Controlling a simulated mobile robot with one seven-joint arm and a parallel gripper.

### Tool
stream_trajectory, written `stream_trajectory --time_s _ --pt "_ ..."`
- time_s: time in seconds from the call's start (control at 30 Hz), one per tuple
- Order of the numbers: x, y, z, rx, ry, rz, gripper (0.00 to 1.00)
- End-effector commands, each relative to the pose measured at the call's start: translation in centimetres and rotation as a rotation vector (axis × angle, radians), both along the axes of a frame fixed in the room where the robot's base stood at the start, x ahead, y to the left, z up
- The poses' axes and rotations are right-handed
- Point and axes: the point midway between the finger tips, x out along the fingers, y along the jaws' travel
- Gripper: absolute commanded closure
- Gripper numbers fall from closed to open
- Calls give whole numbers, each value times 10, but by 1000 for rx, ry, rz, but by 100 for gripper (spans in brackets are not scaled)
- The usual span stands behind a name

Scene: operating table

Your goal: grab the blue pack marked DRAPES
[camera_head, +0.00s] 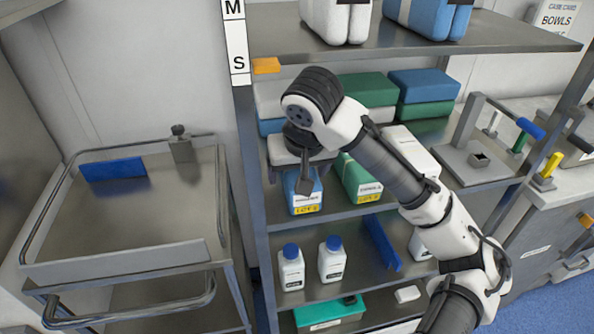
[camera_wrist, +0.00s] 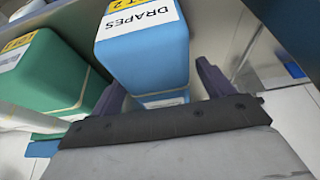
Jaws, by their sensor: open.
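The blue pack marked DRAPES (camera_wrist: 143,58) fills the upper middle of the wrist view, its white and yellow label upside down there. In the head view the blue pack (camera_head: 316,189) stands on the middle shelf, partly hidden behind my gripper. My gripper (camera_head: 305,188) is in front of the pack. In the wrist view my gripper (camera_wrist: 160,80) is open, with one dark finger to the left of the pack and one to its right. Whether the fingers touch the pack cannot be told.
A green pack (camera_head: 359,182) stands close to the right of the blue pack, and it shows at left in the wrist view (camera_wrist: 42,78). The shelf post (camera_head: 250,180) is close on the left. White bottles (camera_head: 332,260) stand one shelf below. A steel cart (camera_head: 120,250) is at left.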

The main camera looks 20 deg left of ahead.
Motion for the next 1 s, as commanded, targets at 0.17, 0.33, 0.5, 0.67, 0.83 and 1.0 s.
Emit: stream_trajectory --time_s 0.17,0.33,0.5,0.67,0.83,1.0 --pt "9 6 -9 -2 0 -2 20" --pt "10 6 -12 -1 -1 1 20" --pt "9 6 -12 -1 -1 1 32" --pt "9 6 -12 -1 -1 1 53" --pt "9 6 -11 -1 -1 1 75" --pt "9 6 -11 -1 -2 1 75"
